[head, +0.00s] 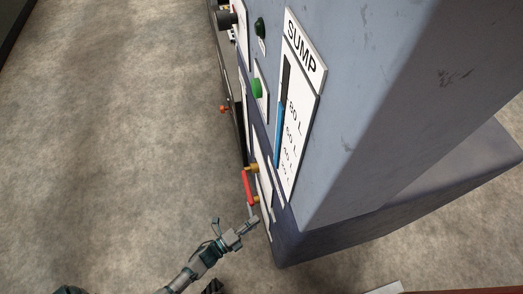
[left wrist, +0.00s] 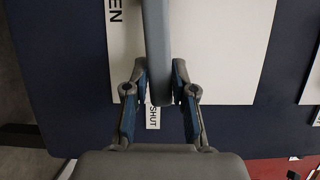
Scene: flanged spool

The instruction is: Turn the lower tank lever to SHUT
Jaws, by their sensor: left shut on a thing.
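The lower tank lever is a plain grey bar (left wrist: 157,30) in the left wrist view. My left gripper (left wrist: 160,82) is shut on it near its end, with one finger on each side. The bar's end lies over the SHUT label (left wrist: 153,116), partly covering it. The letters "EN" of another label (left wrist: 116,8) show at the upper left of the white plate. In the head view, my left gripper (head: 250,222) is low at the cabinet's face, just below a red lever (head: 248,187) with brass fittings. The grey bar is small and hard to make out there.
The blue-grey cabinet (head: 370,110) carries a SUMP level gauge (head: 296,110), a green button (head: 257,88) and a dark knob (head: 226,19). An orange-red knob (head: 224,109) sticks out farther along. The floor (head: 120,140) left of the cabinet is clear.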

